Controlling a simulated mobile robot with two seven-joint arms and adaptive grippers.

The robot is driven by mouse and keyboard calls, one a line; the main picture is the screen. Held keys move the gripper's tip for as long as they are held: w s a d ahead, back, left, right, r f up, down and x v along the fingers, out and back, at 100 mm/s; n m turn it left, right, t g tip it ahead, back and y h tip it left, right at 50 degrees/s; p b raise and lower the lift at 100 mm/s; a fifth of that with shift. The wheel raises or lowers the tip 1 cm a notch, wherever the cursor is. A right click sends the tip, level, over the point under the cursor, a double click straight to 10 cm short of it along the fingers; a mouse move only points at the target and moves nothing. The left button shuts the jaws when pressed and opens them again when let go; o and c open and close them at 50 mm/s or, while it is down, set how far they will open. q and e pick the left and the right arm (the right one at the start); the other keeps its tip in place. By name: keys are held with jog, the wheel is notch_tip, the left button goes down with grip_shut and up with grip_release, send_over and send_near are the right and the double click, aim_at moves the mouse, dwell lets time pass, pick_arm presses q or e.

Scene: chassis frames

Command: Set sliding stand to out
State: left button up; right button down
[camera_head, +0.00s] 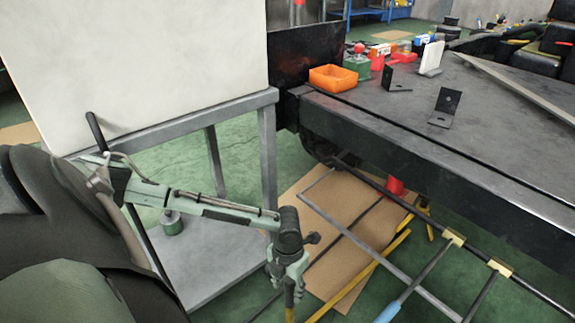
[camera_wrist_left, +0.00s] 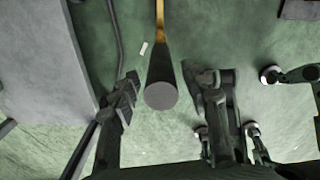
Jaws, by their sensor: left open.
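My left gripper (camera_head: 288,272) hangs open in the lower middle of the head view, fingers pointing down. In the left wrist view its two fingers (camera_wrist_left: 168,100) stand apart on either side of a dark rod's round grey end (camera_wrist_left: 161,96). A gap shows on both sides of the rod. The rod continues into a yellow length (camera_wrist_left: 160,16); a yellow length (camera_head: 290,300) also shows just below the gripper in the head view. I cannot tell for sure which thing is the sliding stand. My right gripper is not in view.
A grey metal frame stand (camera_head: 268,150) with a large pale panel (camera_head: 150,60) stands at left. A dark workbench (camera_head: 480,130) at right bears an orange bin (camera_head: 333,78) and black brackets (camera_head: 445,107). Long bars and a blue-handled rod (camera_head: 388,312) lie low at right.

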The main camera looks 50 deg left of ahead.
aim_at(287, 278)
pick_arm(q)
jog(key=shift+r, duration=0.1)
notch_tip(287, 278, up, 6)
jog(key=shift+w, duration=0.1)
jog(key=shift+r, duration=0.65)
